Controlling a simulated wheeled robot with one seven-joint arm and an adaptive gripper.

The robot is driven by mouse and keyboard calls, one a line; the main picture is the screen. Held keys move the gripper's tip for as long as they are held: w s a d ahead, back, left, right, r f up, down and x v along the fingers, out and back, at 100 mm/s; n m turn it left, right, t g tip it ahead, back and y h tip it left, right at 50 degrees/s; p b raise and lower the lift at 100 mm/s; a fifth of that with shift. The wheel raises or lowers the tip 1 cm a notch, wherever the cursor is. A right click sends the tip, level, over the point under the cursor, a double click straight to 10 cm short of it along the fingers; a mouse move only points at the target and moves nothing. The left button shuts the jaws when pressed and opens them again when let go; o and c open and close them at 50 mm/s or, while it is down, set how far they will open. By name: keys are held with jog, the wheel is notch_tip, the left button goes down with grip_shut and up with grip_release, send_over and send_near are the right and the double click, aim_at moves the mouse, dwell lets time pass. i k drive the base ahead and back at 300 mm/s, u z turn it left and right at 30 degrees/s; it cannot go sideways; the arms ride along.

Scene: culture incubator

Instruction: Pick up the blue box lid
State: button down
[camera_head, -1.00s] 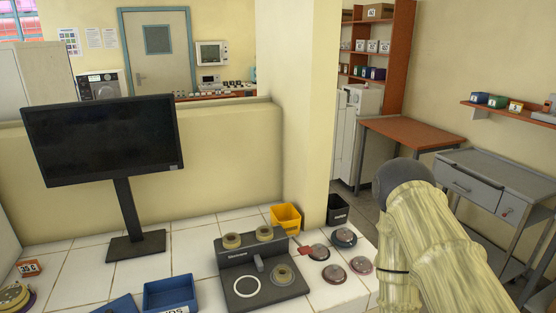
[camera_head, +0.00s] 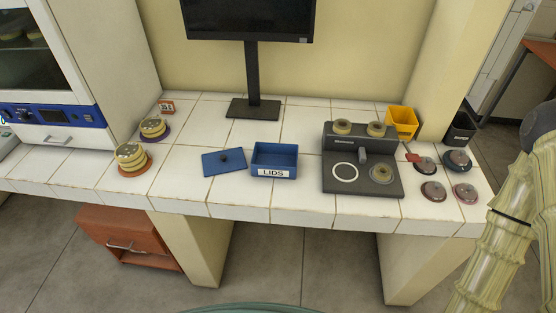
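The inside of the box looks empty. Part of my arm shows at the right edge, right of the counter and well away from the lid. My gripper itself is not in view.
Right of the box stands a dark device (camera_head: 361,163) with round pieces on it. Several round dishes, a yellow bin (camera_head: 401,122) and a black bin (camera_head: 460,129) are farther right. Dish stacks (camera_head: 132,158) and an incubator (camera_head: 55,115) are at left. A monitor (camera_head: 250,20) stands behind.

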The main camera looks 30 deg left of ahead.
aim_at(227, 161)
jog(key=k, duration=0.45)
jog(key=u, duration=0.55)
jog(key=i, duration=0.4)
jog(key=u, duration=0.6)
